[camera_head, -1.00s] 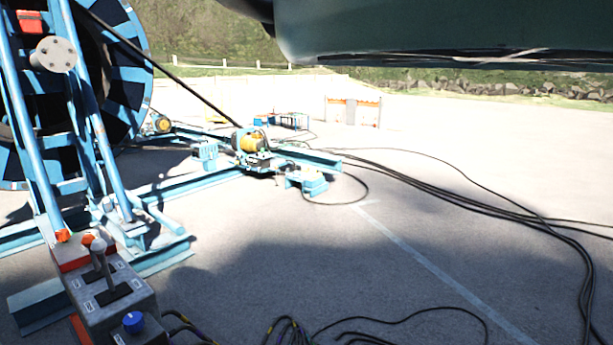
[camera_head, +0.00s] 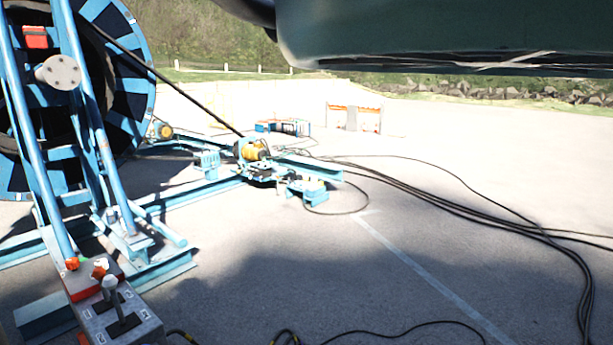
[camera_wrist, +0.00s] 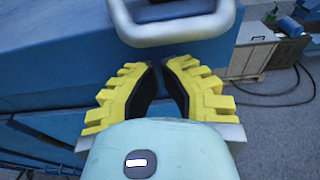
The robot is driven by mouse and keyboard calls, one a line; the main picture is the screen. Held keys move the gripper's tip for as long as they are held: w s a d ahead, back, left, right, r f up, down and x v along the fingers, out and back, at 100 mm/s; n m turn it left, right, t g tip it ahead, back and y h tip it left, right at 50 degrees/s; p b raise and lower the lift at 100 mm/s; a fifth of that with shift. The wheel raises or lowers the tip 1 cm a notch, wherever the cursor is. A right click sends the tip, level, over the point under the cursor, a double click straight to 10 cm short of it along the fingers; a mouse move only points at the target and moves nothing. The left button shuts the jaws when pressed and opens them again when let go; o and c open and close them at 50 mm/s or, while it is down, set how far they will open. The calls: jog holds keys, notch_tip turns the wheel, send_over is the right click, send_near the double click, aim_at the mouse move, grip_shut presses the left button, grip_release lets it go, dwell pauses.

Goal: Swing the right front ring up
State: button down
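In the wrist view, a pale grey rounded ring (camera_wrist: 180,32) lies at the top against a blue block (camera_wrist: 55,60); its upper part is cut off by the frame edge. My gripper (camera_wrist: 158,65) has two yellow ribbed fingers with dark inner pads, just below the ring's lower bar. The fingertips are close together with a narrow, empty gap. The fingers appear apart from the ring, and it does not pass between them. Neither the gripper nor this ring can be made out in the head view.
A blue cable reel (camera_head: 140,60) on a steel frame stands left. A control box (camera_head: 118,318) with a lever is at lower left. Black cables (camera_head: 470,205) cross the pavement. A grey box (camera_wrist: 250,50) stands right in the wrist view. Open pavement lies centre and right.

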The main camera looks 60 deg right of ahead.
jog(key=shift+w+d+r+p, duration=0.1)
jog(key=shift+r+p, duration=0.15)
jog(key=shift+r, duration=0.1)
jog(key=shift+w+d+r+p, duration=0.1)
jog(key=shift+r+p, duration=0.15)
jog(key=shift+r, duration=0.1)
jog(key=shift+d+b, duration=0.1)
jog(key=shift+b, duration=0.65)
jog(key=shift+r, duration=0.1)
